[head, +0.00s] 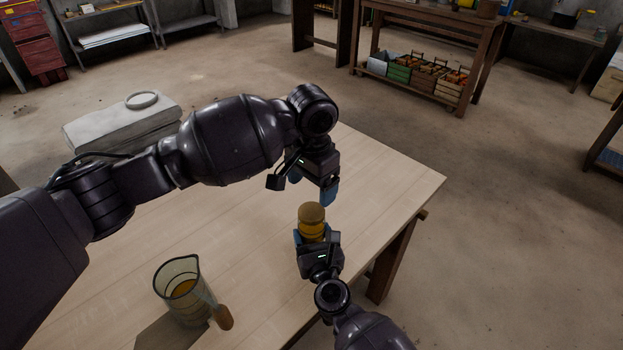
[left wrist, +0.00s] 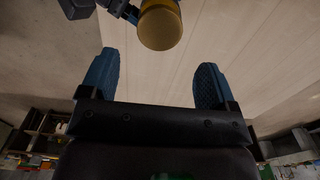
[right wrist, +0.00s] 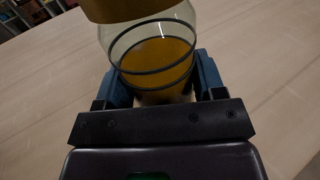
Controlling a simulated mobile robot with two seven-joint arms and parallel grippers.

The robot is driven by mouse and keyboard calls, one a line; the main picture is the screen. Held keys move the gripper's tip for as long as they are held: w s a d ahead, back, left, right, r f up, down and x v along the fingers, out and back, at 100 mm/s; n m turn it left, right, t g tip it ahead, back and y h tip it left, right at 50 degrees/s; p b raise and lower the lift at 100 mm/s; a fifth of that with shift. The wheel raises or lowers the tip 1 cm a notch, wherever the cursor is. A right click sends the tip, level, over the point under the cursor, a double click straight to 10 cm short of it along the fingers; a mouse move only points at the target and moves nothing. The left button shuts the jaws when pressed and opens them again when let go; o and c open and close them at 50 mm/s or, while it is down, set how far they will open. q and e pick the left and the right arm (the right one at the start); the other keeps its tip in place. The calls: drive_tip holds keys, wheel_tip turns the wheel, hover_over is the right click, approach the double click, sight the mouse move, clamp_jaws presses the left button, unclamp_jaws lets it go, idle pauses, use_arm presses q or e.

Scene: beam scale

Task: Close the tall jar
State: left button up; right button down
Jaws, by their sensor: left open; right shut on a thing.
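A glass jar (right wrist: 150,55) with dark rings and amber contents stands in my right gripper (right wrist: 155,85), whose blue fingers are shut on its lower body. A golden-brown lid (head: 311,212) sits on top of the jar; it also shows at the top of the right wrist view (right wrist: 125,8). I cannot tell whether the lid is tight. My left gripper (head: 314,184) is open and empty, above and beyond the jar in the head view. In the left wrist view the round lid (left wrist: 160,26) lies ahead of the open fingers, apart from them.
The pale wooden table (head: 380,180) is bare on the right beyond the jar. A glass jug (head: 178,280) with amber contents stands at the front left, with a wooden handle (head: 223,317) beside it. Shelves and a workbench with crates (head: 425,75) stand far behind.

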sight(311, 211)
use_arm(q)
drive_tip(key=shift+f, duration=3.5)
drive_tip(key=c, duration=0.9)
drive_tip(key=shift+c, duration=0.2)
drive_tip(key=o, duration=1.1)
drive_tip(key=shift+r, duration=0.1)
wheel_tip(311, 211, up, 12)
